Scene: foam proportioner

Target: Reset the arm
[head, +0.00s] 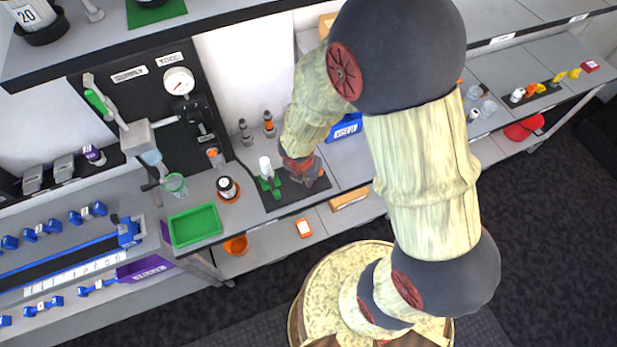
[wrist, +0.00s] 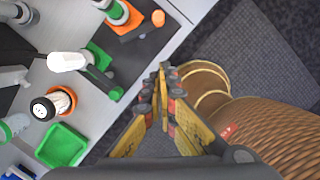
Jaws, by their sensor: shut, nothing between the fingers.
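My arm rises from its round base and bends over the bench in the head view. In the wrist view my gripper (wrist: 163,75) has its yellow and dark fingers together with nothing between them. It points down past the bench edge, with my base below and to the right. In the head view the arm's own links hide most of the gripper. The foam proportioner panel (head: 150,105) with a round gauge (head: 178,81) stands on the bench to the left of my arm.
A green tray (head: 195,225) and a black-capped jar (head: 228,188) stand on the bench. A white-topped green item (head: 268,176) stands on a dark mat close to my arm. A blue bin (head: 346,127) is behind the arm. An upper shelf (head: 240,17) overhangs the bench. Dark floor (head: 545,230) is clear at right.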

